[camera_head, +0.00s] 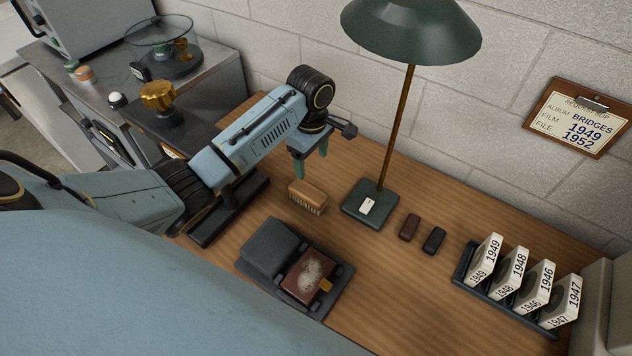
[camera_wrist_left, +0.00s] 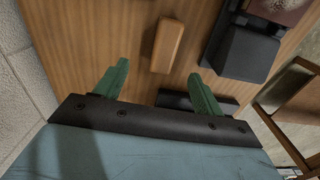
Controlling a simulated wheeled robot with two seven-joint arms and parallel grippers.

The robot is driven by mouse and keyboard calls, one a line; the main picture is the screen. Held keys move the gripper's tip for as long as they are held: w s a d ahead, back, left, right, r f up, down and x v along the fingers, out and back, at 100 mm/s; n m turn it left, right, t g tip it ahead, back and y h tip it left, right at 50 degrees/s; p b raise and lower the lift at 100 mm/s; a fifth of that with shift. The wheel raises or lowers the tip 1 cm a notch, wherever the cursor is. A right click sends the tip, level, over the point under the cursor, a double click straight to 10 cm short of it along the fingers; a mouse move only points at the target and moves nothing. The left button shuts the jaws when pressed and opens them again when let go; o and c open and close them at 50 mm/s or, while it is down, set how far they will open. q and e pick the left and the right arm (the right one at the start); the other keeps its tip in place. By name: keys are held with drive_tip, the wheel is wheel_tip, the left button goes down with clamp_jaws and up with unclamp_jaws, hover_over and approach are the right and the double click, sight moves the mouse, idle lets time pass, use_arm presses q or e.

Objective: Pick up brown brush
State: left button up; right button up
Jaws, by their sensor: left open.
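The brown brush (camera_head: 307,196) lies on the wooden table, bristles down, left of the lamp's base. In the left wrist view the brush (camera_wrist_left: 167,46) shows from above as a tan block, ahead of the gap between my fingers. My left gripper (camera_head: 309,165) is above the table, just behind and over the brush in the head view, with green fingers pointing down. In the left wrist view the gripper (camera_wrist_left: 158,88) has its fingers wide apart with nothing between them. My right gripper is not in view.
A green lamp (camera_head: 370,204) stands right of the brush. A dark cradle (camera_head: 270,247) holds a worn brown book (camera_head: 307,274) in front. Two small dark blocks (camera_head: 409,227) (camera_head: 434,240) and a rack (camera_head: 466,266) of numbered boxes are to the right. A black stand (camera_head: 208,224) is left.

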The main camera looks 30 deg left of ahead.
use_arm(q)
drive_tip(key=b, duration=0.1)
hover_over(310, 191)
drive_tip(key=f, duration=0.6)
drive_tip(key=shift+w+f, duration=0.3)
drive_tip(key=shift+f, duration=0.05)
drive_tip(key=shift+s+f+b, duration=0.2)
drive_tip(key=shift+f+b, duration=0.1)
drive_tip(key=shift+f, duration=1.05)
drive_tip(key=shift+s+f+b, duration=0.15)
drive_tip(key=shift+f+b, duration=0.15)
drive_tip(key=shift+f, duration=1.05)
drive_tip(key=shift+c, duration=0.4)
drive_tip(key=c, duration=1)
